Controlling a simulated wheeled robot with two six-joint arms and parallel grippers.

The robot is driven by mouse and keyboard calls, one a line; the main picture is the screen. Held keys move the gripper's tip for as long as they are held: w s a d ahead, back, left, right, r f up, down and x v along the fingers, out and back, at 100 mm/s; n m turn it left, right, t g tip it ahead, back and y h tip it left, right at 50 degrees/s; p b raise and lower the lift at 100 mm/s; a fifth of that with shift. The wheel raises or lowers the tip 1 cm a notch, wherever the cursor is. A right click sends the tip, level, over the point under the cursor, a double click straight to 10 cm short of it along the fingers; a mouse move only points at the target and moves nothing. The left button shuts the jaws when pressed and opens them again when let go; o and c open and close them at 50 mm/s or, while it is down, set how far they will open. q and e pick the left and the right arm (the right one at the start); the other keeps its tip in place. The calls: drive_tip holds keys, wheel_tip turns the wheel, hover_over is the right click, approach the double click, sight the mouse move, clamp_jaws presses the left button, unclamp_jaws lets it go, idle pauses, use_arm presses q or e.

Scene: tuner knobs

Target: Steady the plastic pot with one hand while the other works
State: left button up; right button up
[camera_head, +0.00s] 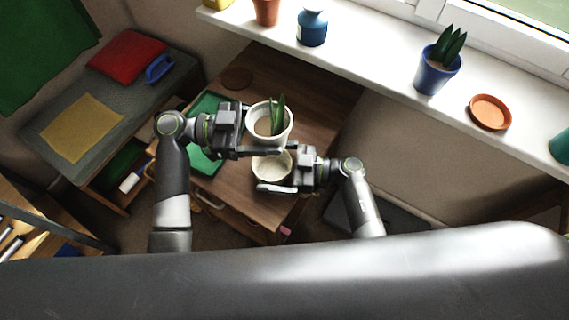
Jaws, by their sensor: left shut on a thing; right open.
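A white pot (285,133) with a green spiky plant (278,113) is held upright by my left gripper (262,140), which is shut on it. A second, cream-coloured round pot (271,166) with no plant stands just below it in the picture, over the wooden table (315,90). My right gripper (282,170) is open, with its fingers on either side of this cream pot. I cannot tell whether the fingers touch it. The white pot and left gripper hide part of the cream pot's far side. Which pot is plastic is not clear.
A green mat (205,163) lies at the table's left. The white windowsill (385,75) behind holds a blue bottle (312,28), a blue pot with a plant (436,75) and a terracotta saucer (490,111). The table's back right is clear.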

drive_tip(key=shift+a, duration=0.1)
drive_tip(key=c, duration=0.8)
use_arm(q)
drive_tip(key=shift+s+d+r+n+t, duration=0.1)
drive_tip(key=shift+r+n+t, duration=0.1)
drive_tip(key=shift+n+t, duration=0.25)
drive_tip(key=shift+d+r+n+t, duration=0.15)
drive_tip(key=shift+n+t, duration=0.1)
drive_tip(key=shift+t, duration=0.4)
drive_tip(key=n+t, duration=0.1)
drive_tip(key=r+t, duration=0.1)
drive_tip(key=shift+a+n+t, duration=0.25)
drive_tip(key=shift+n+t, duration=0.15)
wheel_tip(320, 180, down, 10)
drive_tip(key=shift+r, duration=0.15)
